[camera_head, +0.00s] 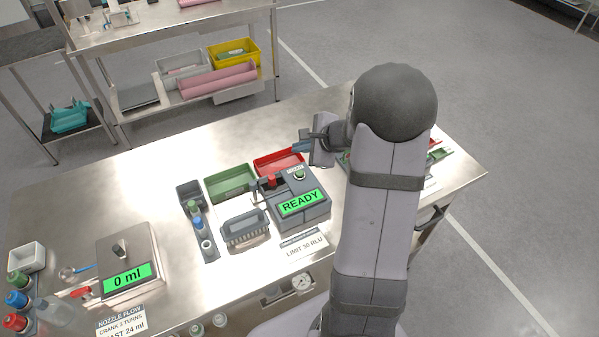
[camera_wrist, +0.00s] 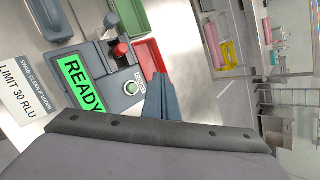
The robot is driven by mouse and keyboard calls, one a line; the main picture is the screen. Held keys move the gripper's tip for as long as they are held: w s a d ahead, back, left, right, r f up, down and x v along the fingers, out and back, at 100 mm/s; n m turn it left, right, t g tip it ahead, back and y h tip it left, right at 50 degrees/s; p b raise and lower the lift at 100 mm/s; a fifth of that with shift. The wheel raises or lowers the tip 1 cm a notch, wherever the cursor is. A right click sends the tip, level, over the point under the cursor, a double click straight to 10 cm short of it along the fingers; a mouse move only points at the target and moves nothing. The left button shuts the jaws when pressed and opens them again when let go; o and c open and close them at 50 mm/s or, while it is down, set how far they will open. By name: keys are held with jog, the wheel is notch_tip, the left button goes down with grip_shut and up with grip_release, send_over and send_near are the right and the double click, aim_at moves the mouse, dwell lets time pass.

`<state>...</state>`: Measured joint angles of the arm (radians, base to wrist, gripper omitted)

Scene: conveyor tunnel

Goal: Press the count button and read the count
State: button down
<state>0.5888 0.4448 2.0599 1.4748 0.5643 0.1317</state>
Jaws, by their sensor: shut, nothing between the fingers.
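The grey counter device (camera_head: 303,210) stands on the steel table with a lit green screen reading READY (camera_head: 299,203). The round green count button (camera_head: 299,174) is on its top, beside a small label. The button also shows in the wrist view (camera_wrist: 131,88), just left of my fingertips. My gripper (camera_head: 302,145) is shut and empty, above the table behind the device. In the wrist view its blue-grey fingers (camera_wrist: 160,90) point toward the device top, apart from the button as far as I can tell. A red knob (camera_wrist: 121,49) sits on a dark part of the device.
A LIMIT 30 RLU card (camera_head: 305,245) lies in front of the device. A red tray (camera_head: 277,162), a green tray (camera_head: 231,183) and a grey rack (camera_head: 245,229) stand close by. A scale-like unit reading 0 ml (camera_head: 127,262) is at left.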

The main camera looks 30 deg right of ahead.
jog(key=shift+w+d+r+m+h, duration=0.15)
jog(key=shift+w+d+m+h, duration=0.15)
jog(key=shift+d+m, duration=0.45)
jog(key=shift+a, duration=0.2)
jog(key=b, duration=0.6)
send_over(302, 178)
notch_tip(302, 178, down, 8)
jog(key=shift+w+d+r, duration=0.1)
jog(key=shift+r, duration=0.1)
jog(key=shift+f+b, duration=0.6)
jog(key=shift+b, duration=0.1)
jog(key=shift+f+b, duration=1)
jog(key=shift+b, duration=0.35)
dwell(1.9)
jog(key=shift+r+p, duration=0.75)
jog(key=shift+r, duration=0.25)
